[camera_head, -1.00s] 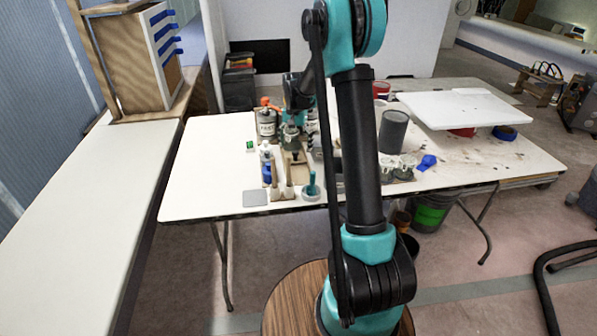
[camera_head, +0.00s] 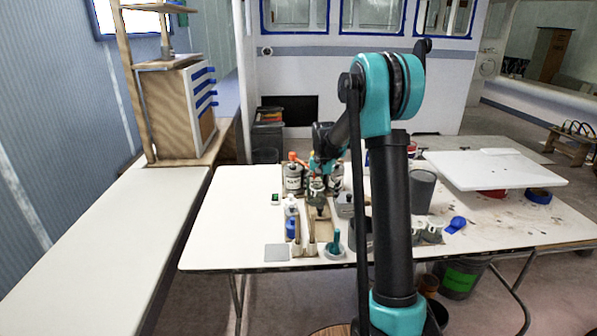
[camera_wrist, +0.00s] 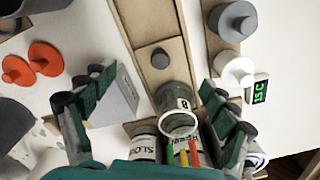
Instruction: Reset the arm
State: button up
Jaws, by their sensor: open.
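My gripper (camera_wrist: 160,90) is open in the wrist view, its two dark green fingers spread wide. A grey cup marked 8 (camera_wrist: 178,108) shows between the fingers, with gaps to both sides; I cannot tell its depth against the fingertips. A wooden holder with a dark knob (camera_wrist: 160,58) lies beyond it. In the head view my gripper (camera_head: 317,192) is small, over the crowded left part of the worktable (camera_head: 230,215), with my arm bent above the table. Contact with the items there cannot be made out.
Cans (camera_head: 293,178), a blue-labelled bottle (camera_head: 292,226) and a teal-handled tool (camera_head: 336,240) stand close around my gripper. A grey cylinder (camera_head: 421,192) and a raised white board (camera_head: 495,170) are to the right. The table's left end is clear.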

jog(key=s+d+r+n+t, duration=0.2)
jog(key=s+n+t, duration=0.1)
jog(key=s, duration=0.8)
jog(key=s+d+r+n+t, duration=0.2)
jog(key=s+r+n+t, duration=0.15)
jog(key=s, duration=0.75)
jog(key=s+f+g, duration=0.2)
jog(key=s+f, duration=0.6)
jog(key=s, duration=0.5)
jog(key=shift+f+m, duration=0.25)
jog(key=shift+m, duration=0.1)
